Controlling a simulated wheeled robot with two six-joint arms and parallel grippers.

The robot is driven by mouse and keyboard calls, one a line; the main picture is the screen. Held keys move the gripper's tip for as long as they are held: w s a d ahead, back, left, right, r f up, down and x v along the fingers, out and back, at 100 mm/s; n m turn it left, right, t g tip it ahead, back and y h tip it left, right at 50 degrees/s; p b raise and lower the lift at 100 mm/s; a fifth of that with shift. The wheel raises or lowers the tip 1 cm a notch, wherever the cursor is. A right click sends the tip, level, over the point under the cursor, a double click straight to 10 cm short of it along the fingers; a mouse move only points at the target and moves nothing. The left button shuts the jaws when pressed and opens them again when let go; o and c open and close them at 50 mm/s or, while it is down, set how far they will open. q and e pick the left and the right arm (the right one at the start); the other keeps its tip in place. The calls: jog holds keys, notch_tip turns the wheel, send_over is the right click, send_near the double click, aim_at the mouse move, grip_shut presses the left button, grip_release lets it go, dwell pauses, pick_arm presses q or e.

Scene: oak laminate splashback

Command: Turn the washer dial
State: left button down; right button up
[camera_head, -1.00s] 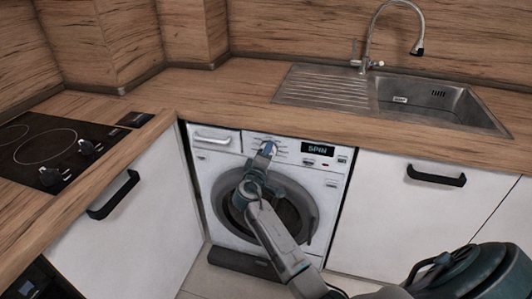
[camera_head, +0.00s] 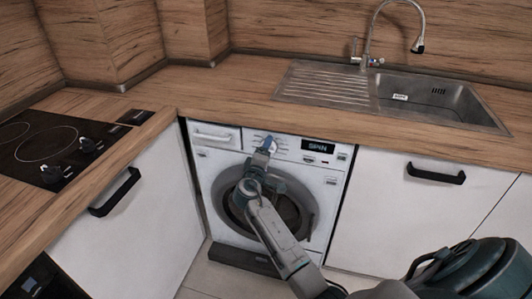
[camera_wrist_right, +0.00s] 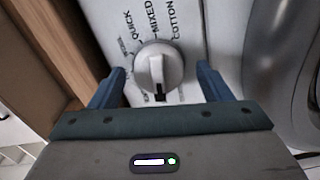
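The washer (camera_head: 200,180) stands under the counter with its round door facing out. Its display (camera_head: 318,147) reads "SPIN". The white dial (camera_wrist_right: 158,68) shows in the right wrist view, ringed by labels including "QUICK", "MIXED" and "COTTON". A dark mark on it points toward the bottom of that view. My right gripper (camera_wrist_right: 160,76) is open, its blue fingers on either side of the dial with visible gaps. In the head view my right gripper (camera_head: 265,146) is at the washer's control panel and hides the dial. My left gripper is not in view.
The wooden counter (camera_head: 220,95) overhangs just above the washer's panel. A detergent drawer (camera_head: 212,135) lies left of the dial. White cabinets with black handles flank the washer. A sink (camera_head: 430,98) and a hob (camera_head: 45,150) are on the counter.

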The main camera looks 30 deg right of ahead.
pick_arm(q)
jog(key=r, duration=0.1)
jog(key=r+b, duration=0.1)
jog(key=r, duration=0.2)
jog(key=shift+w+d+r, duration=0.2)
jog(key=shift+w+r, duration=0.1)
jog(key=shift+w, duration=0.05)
pick_arm(e)
jog(key=v, duration=1)
jog(key=shift+s+a, duration=0.25)
jog(key=shift+a, duration=0.05)
